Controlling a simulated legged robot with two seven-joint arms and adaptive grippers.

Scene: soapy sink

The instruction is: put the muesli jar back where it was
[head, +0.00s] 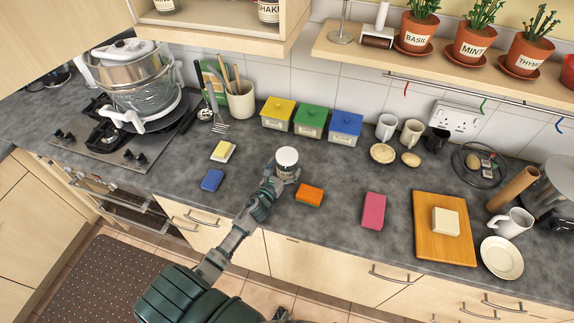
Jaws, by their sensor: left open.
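A small jar with a round white lid (287,156) stands on the grey counter in the middle of the head view. No label on it can be read, so I cannot confirm that it is the muesli jar. My left gripper (284,174) is open at the near side of this jar. Its fingers partly hide the jar's lower body, and I cannot tell whether they touch it. My right gripper is not in view. Two jars, a left one (165,5) and a right one (268,11), stand in the open wall cabinet (215,30), cut off by the top edge.
An orange sponge (309,195) lies just right of my gripper. Yellow, green and blue boxes (311,122) stand behind the jar. A pink block (374,211) and a cutting board (429,244) lie to the right. A herb shelf (450,72) overhangs the counter's back.

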